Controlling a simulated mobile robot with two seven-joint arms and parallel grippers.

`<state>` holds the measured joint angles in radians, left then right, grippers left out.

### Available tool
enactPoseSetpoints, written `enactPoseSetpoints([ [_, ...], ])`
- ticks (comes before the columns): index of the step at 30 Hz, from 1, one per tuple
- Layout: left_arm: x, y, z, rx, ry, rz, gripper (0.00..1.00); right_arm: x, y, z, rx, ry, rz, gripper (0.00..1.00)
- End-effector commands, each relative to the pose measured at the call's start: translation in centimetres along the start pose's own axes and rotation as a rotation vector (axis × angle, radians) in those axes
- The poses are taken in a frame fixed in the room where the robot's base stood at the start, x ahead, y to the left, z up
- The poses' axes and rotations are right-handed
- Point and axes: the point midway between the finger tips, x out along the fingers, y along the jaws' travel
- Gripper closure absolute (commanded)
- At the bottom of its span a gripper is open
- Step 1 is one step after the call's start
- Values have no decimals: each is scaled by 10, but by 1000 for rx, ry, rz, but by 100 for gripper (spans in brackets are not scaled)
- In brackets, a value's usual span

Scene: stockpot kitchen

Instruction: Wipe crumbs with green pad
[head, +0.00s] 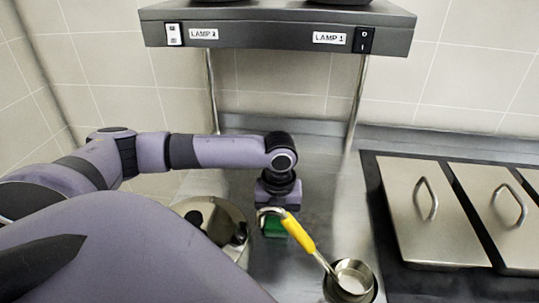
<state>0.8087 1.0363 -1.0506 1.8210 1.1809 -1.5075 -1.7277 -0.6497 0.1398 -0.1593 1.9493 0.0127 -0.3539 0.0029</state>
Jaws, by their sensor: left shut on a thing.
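My left gripper (275,212) points down at the steel counter (312,185) and is shut on the green pad (274,229). The pad is low, at or close to the counter surface; I cannot tell whether it touches. The hooked end of a yellow-handled ladle partly covers the pad and the fingers. I cannot make out any crumbs in this view. My right gripper is not in view.
The ladle (299,236) leans from a round metal container (368,294) at the bottom. A round steel lid or pot (207,208) stands left of the pad. Lidded pans (407,225) are at right. A lamp shelf (275,34) hangs above.

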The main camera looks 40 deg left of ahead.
Motion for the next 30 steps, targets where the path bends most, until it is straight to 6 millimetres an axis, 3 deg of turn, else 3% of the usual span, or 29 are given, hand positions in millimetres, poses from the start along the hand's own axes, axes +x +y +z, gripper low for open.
enactPoseSetpoints([
  [30, -2, -60, -4, 0, 0, -3, 61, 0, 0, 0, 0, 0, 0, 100],
])
